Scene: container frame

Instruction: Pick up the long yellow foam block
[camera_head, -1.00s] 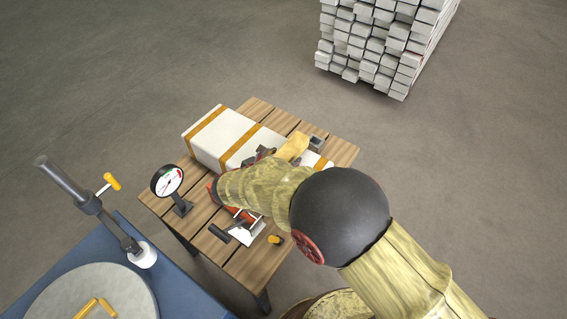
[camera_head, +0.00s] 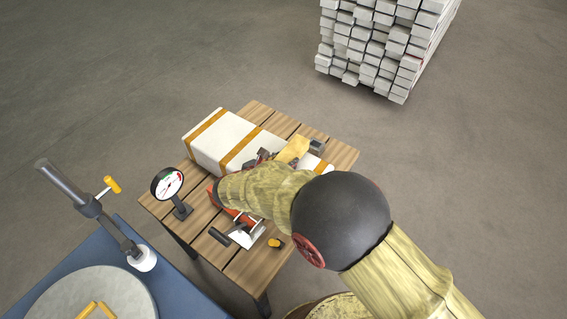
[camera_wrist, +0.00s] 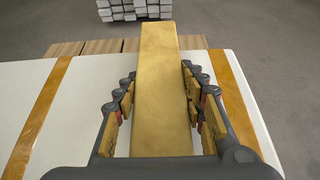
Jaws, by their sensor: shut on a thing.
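The long yellow foam block (camera_wrist: 160,75) runs between the fingers of my gripper (camera_wrist: 160,108) in the wrist view, pointing away from the camera. My gripper's padded fingers lie along both its sides, and it is shut on the block. In the head view, the block's end (camera_head: 293,150) shows past my gripper (camera_head: 265,158), over the white box with orange bands (camera_head: 222,142). My arm hides the rest of the block. I cannot tell whether the block touches the box.
The wooden slatted table (camera_head: 150,203) carries a round dial gauge (camera_head: 168,182), a scraper-like tool (camera_head: 245,234) and a small orange piece (camera_head: 274,242). A blue bench (camera_head: 185,290) stands at the lower left. A stack of pale bars (camera_head: 375,45) stands behind on open floor.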

